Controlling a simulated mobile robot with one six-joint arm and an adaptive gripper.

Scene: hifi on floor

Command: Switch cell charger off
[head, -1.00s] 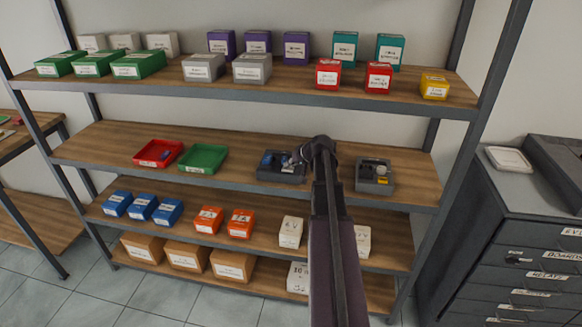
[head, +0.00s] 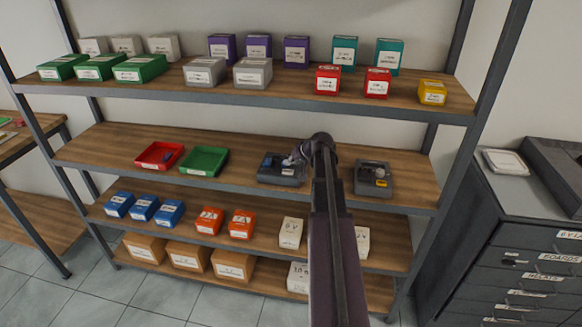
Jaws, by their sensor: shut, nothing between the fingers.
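Two dark grey devices sit on the second shelf of the rack in the head view. The left device (head: 283,174) has a bluish part on top, and my gripper (head: 297,158) is at its upper right side. My gripper is small in the picture and partly hidden by my wrist. Whether it touches the left device cannot be told, and no switch can be made out.
A red tray (head: 146,158) and a green tray (head: 218,163) lie left of the devices on the same shelf. Boxes fill the shelves above and below. A dark drawer cabinet (head: 510,240) stands at the right. The shelf is clear between the green tray and left device.

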